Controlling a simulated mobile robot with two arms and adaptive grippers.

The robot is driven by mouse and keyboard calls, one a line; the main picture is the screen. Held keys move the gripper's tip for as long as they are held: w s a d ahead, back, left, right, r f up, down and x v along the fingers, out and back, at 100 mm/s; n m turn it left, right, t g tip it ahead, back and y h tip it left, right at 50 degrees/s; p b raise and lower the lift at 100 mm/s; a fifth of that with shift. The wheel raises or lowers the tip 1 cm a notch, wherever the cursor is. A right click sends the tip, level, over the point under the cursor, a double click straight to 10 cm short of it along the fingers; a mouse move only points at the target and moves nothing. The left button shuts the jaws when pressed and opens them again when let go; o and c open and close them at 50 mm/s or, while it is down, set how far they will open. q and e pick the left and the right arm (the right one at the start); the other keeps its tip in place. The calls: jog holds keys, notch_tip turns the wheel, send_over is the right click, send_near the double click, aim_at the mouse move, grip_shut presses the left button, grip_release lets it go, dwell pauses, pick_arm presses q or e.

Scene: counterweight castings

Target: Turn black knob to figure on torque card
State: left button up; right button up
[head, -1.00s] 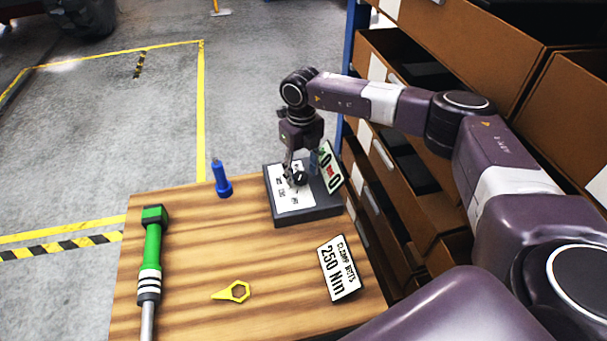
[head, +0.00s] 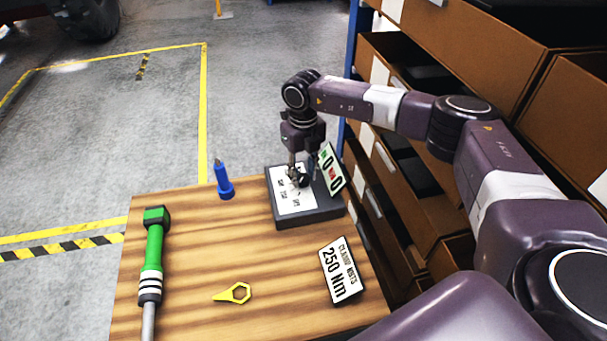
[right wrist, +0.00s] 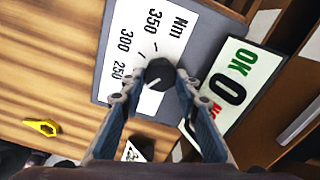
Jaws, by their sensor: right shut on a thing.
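The black knob (right wrist: 160,73) sits on the white dial plate of a dark grey box (head: 311,217) at the back right of the table. In the right wrist view the dial (right wrist: 150,30) reads Nm, with 350, 300 and 250 showing. A pale line marks the knob's face; which figure it points to I cannot tell. My right gripper (head: 299,176) is shut on the knob, a finger on each side. The torque card (head: 343,272) reads "CLAMP NUTS 250 Nm" and lies at the front right. My left gripper is out of view.
A sign with OK, 0 and a red word (head: 331,171) stands at the box's right. A green-handled tool (head: 152,245), a blue pointed thing (head: 223,183) and a yellow ring-ended piece (head: 236,293) are on the table. Shelves with brown bins (head: 480,60) stand close on the right.

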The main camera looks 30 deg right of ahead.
jog(key=m+b, duration=0.1)
jog(key=m, duration=0.2)
jog(key=shift+m, duration=0.3)
jog(key=shift+a+m, duration=0.1)
jog(key=shift+m, duration=1.5)
jog(key=o, duration=1.2)
jog(key=shift+c, duration=0.2)
